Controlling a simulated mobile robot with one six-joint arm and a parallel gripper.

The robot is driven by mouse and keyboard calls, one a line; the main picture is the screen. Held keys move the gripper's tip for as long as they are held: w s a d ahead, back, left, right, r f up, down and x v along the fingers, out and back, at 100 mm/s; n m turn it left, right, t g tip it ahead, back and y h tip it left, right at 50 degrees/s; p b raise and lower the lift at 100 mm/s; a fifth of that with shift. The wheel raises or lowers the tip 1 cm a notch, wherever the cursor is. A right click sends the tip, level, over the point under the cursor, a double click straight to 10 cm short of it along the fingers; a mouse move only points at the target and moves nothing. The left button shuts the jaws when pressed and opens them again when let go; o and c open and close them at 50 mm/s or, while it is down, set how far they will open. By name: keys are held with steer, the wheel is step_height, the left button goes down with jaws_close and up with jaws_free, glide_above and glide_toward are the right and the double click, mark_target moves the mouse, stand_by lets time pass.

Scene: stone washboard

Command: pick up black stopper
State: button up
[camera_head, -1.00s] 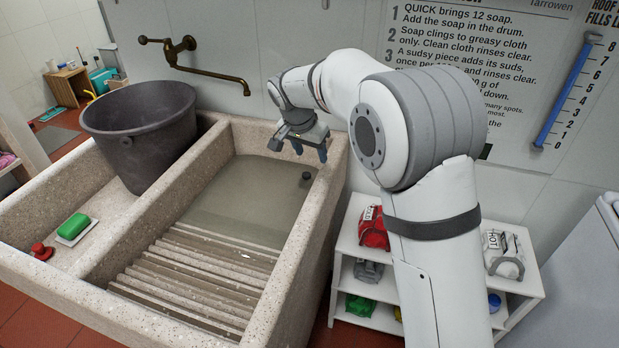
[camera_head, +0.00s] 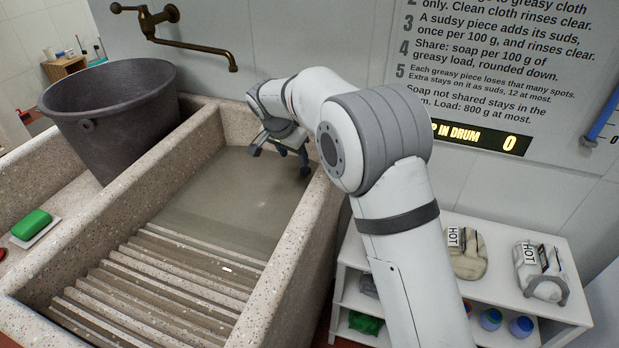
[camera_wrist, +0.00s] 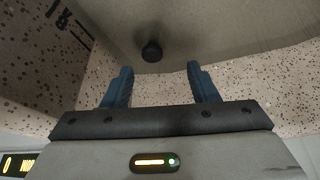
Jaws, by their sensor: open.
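The black stopper (camera_wrist: 152,51) is a small dark round knob on the grey basin floor, seen in the wrist view just beyond my fingertips. It is not between the fingers and nothing holds it. My gripper (camera_wrist: 160,70) is open and empty, its two blue fingers apart. In the head view my gripper (camera_head: 280,159) is over the far right corner of the washing basin, by its right wall. There its fingers overlap the stopper's area, so I cannot clearly separate the stopper from a fingertip.
The speckled stone basin (camera_head: 275,295) has a ridged washboard (camera_head: 165,275) at its near end. A dark bucket (camera_head: 110,105) and green soap (camera_head: 32,224) are in the left compartment. A brass tap (camera_head: 190,43) is on the wall. A white shelf (camera_head: 495,297) stands right.

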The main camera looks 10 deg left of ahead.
mark_target(305, 169)
steer(key=x, duration=0.3)
steer(key=d+b+x, duration=0.1)
steer(key=x, duration=0.2)
steer(key=shift+w+d+f, duration=0.1)
steer(key=shift+w+d, duration=0.1)
steer(key=shift+w+f, duration=0.2)
steer(key=shift+f, duration=0.2)
steer(key=shift+d, duration=0.1)
steer(key=shift+c, duration=0.2)
steer(key=c, duration=1)
